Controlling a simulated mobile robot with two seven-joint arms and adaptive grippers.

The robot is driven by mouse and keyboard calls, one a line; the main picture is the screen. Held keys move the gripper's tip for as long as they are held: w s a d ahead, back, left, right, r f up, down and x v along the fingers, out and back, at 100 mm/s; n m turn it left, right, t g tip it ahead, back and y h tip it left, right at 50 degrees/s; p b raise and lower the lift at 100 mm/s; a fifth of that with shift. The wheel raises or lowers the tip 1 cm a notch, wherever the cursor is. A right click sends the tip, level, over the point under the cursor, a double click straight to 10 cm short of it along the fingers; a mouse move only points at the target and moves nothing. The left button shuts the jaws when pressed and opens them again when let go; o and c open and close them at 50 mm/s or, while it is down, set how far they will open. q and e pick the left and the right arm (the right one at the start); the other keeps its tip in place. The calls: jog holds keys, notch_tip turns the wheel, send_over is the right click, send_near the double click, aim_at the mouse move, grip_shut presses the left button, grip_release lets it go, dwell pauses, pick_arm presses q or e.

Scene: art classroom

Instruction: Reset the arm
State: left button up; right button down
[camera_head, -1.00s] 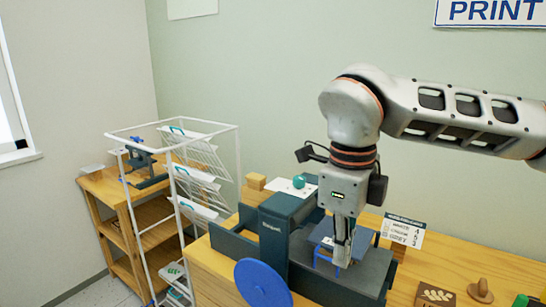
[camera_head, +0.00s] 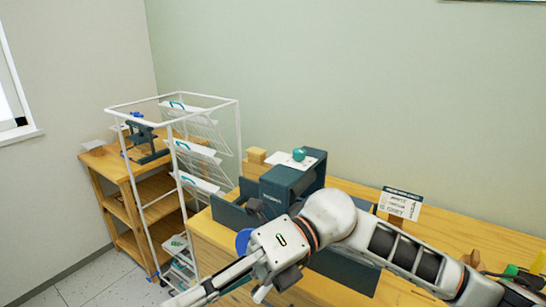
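My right arm comes in from the lower right and lies low across the front of the wooden table (camera_head: 353,190). My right gripper (camera_head: 185,301) points to the lower left, in front of the table's front edge. Its fingertips are at the bottom edge of the camera_head view, so I cannot tell whether it is open or shut. The dark teal press (camera_head: 290,182) stands on the table behind my arm. My arm hides much of its bed and most of its blue wheel (camera_head: 242,241). My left gripper is not in view.
A white wire drying rack (camera_head: 238,150) stands left of the table. A wooden shelf (camera_head: 98,180) with a small dark device (camera_head: 146,141) is farther left. A small sign (camera_head: 400,204) stands on the table. A green object (camera_head: 511,270) is at the right. Floor at the lower left is clear.

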jog(key=w+d+r+m+t+y, duration=0.2)
jog(key=w+d+m+t+y, duration=0.1)
jog(key=w+m+t+y, duration=0.9)
jog(key=w+d+f+m+t+h, duration=0.45)
jog(key=f+m+t+h, duration=0.2)
jog(key=m, duration=0.35)
jog(key=w+d+f+m+t+h, duration=0.3)
jog(key=d+f+m+t+h, duration=0.2)
jog(key=f+m+t, duration=0.4)
jog(key=s+d+f+m+g+h, duration=0.2)
jog(key=d+f+m+h, duration=0.25)
jog(key=f, duration=0.45)
jog(key=s+d+f+m+g+h, duration=0.15)
jog(key=d+f+m+h, duration=0.35)
jog(key=f, duration=0.5)
jog(key=s+d+f+m+g+h, duration=0.1)
jog(key=s+d+f+g, duration=0.1)
jog(key=s+d+f, duration=0.2)
jog(key=s+d+f+m+g+h, duration=0.1)
jog(key=s+d+f+m+g, duration=0.1)
jog(key=s+d+f, duration=0.3)
jog(key=s+f, duration=0.4)
jog(key=f, duration=0.1)
jog(key=shift+d, duration=0.15)
